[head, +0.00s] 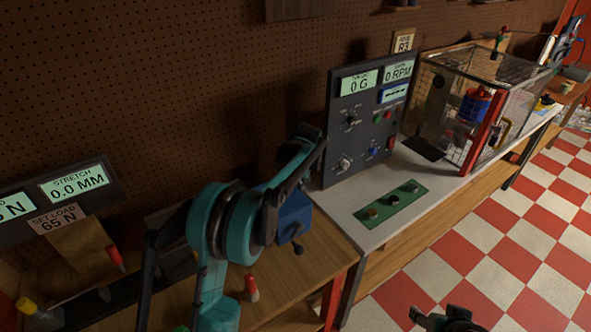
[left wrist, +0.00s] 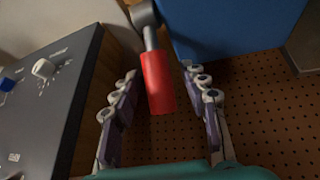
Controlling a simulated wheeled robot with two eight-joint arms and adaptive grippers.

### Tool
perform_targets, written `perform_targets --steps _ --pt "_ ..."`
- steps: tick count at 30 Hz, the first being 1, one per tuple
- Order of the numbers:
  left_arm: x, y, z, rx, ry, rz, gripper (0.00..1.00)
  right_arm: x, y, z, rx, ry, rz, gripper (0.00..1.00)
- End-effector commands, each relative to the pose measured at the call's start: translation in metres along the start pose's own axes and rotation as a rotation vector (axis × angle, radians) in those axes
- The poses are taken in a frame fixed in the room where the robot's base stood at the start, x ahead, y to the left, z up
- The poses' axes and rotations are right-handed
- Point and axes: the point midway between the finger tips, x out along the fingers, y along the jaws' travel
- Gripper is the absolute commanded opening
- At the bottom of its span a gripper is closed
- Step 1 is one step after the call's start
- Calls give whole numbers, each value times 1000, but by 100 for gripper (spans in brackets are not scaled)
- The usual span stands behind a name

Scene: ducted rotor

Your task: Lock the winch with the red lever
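The red lever (left wrist: 158,88) shows in the left wrist view, a red grip on a grey shaft beside a blue housing (left wrist: 225,25). My left gripper (left wrist: 160,70) is open, one finger on each side of the red grip, with visible gaps to both. In the head view a blue housing (head: 293,216), probably the winch, is partly behind my teal left arm. The lever and left fingertips cannot be clearly made out there. My right gripper (head: 446,319) is only partly in the head view at the bottom edge, over the floor; its opening is unclear.
A dark instrument panel (head: 349,137) stands right of my left arm, also in the left wrist view (left wrist: 42,110). A green button strip (head: 393,204) lies before it. Red-handled parts (head: 251,288) and a yellow-tipped one stand on the wooden bench. A mesh cage (head: 440,100) stands farther right.

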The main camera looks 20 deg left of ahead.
Motion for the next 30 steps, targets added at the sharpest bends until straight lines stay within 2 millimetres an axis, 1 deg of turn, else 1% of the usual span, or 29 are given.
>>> perform_targets --steps 4,7,11,15,18,21,25,30 --pt "-4 0 0 1 0 0 44 0 0 0 0 0 0 53" --pt "-16 0 0 1 0 0 44 0 0 0 0 0 0 53" --pt "-43 0 0 1 1 0 44 0 0 0 0 0 0 53" --pt "-74 0 0 2 0 0 44 0 0 0 0 0 0 53" --pt "-93 0 0 1 0 0 44 0 0 0 0 0 0 53" --pt "-107 0 0 0 0 0 44 0 0 0 0 0 0 53" --pt "-117 0 0 0 -1 0 44 0 0 0 0 0 0 53" --pt "-120 0 0 0 0 0 44 0 0 0 0 0 0 53"
